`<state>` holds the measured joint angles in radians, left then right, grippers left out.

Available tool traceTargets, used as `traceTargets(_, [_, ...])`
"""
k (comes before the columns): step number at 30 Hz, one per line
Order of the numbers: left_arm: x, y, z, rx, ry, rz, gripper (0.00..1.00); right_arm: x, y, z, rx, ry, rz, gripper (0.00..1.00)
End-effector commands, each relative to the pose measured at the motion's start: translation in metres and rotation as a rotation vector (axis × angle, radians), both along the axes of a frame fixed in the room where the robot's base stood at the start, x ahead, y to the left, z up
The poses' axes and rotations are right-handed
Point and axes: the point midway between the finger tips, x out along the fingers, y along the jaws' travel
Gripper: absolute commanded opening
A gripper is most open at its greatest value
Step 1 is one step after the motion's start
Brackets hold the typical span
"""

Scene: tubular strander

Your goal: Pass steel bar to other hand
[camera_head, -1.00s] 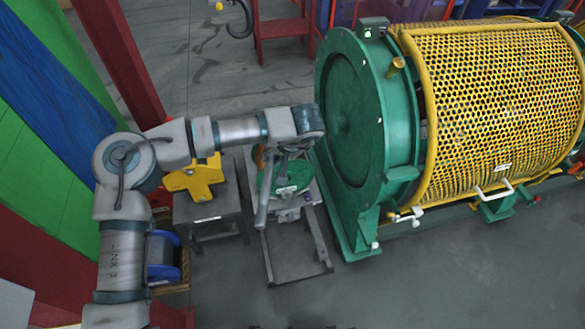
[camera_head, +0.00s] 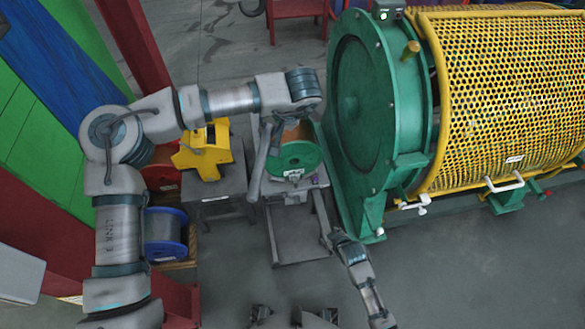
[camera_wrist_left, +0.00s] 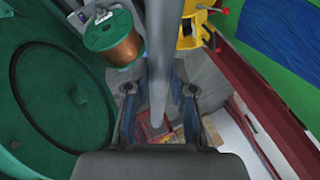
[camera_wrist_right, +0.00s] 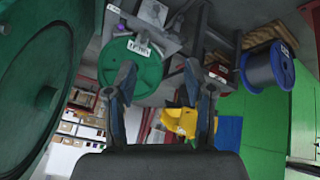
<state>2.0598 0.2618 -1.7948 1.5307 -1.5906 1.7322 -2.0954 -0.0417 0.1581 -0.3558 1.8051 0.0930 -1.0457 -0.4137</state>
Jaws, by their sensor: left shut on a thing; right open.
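The steel bar (camera_head: 259,175) is a slim grey rod. It hangs tilted below my left gripper (camera_head: 275,120), in front of the green reel in the head view. In the left wrist view the bar (camera_wrist_left: 160,55) runs between the fingers of my left gripper (camera_wrist_left: 158,92), which is shut on it. My right gripper (camera_head: 338,237) is low and to the right of the bar in the head view, apart from it. In the right wrist view my right gripper (camera_wrist_right: 166,85) has its fingers spread and empty. I cannot make out the bar there.
A green reel (camera_head: 310,158) sits on a metal stand behind the bar. A yellow fixture (camera_head: 202,150) stands on a grey table (camera_head: 212,188) to its left. The green strander housing (camera_head: 375,105) with its yellow mesh guard (camera_head: 500,85) closes off the right. A blue spool (camera_head: 165,235) stands lower left.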

Motion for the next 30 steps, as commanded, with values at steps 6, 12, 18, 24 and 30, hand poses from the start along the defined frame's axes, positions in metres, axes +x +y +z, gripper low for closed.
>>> traceTargets(6, [0.0,0.0,0.002,-0.001,-0.003,0.0,0.0,0.057,0.044,0.131,-0.087,-0.255,0.262,0.53])
traceTargets(12, [0.0,0.0,0.002,-0.001,-0.003,0.001,0.0,0.068,0.084,0.256,-0.226,-0.513,0.522,0.53])
traceTargets(18, [-0.001,0.0,0.002,-0.001,-0.003,0.001,0.0,0.04,0.117,0.372,-0.439,-0.791,0.791,0.53])
traceTargets(24, [-0.001,0.0,0.002,-0.001,-0.003,0.001,0.0,-0.004,0.135,0.44,-0.653,-1.003,0.992,0.53])
traceTargets(30, [0.0,0.0,0.002,-0.001,-0.003,0.001,0.0,-0.023,0.141,0.46,-0.754,-1.085,1.072,0.53])
